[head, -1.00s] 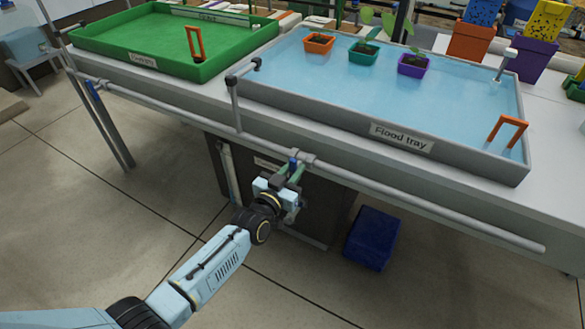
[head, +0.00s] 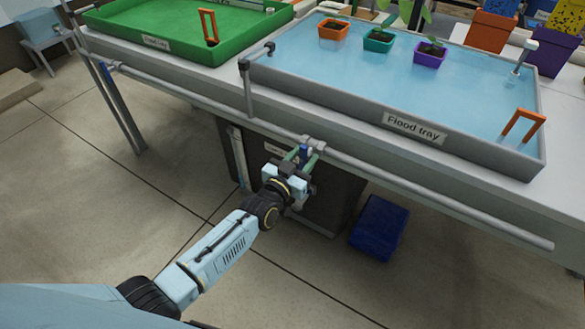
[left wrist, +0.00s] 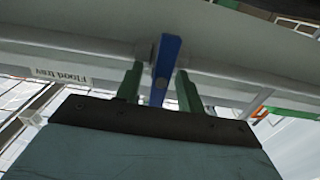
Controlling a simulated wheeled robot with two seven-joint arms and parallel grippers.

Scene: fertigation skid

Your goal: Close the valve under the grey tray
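The grey tray (head: 466,152), labelled "Flood tray", holds shallow water on the bench. Below its front edge, a valve with a blue lever handle (head: 303,153) sits on the long grey pipe. In the left wrist view the blue handle (left wrist: 165,70) stands crosswise to the pipe. My left gripper (head: 301,160) is at this handle, its green fingers on either side. In the left wrist view the open gripper (left wrist: 158,86) shows gaps between fingers and handle, the right finger being closer. My right gripper is not in view.
A green tray (head: 180,56) stands to the left, with another blue handle (head: 108,70) on the pipe below it. A dark cabinet (head: 340,195) and a blue crate (head: 380,228) stand under the bench. Open floor lies in front.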

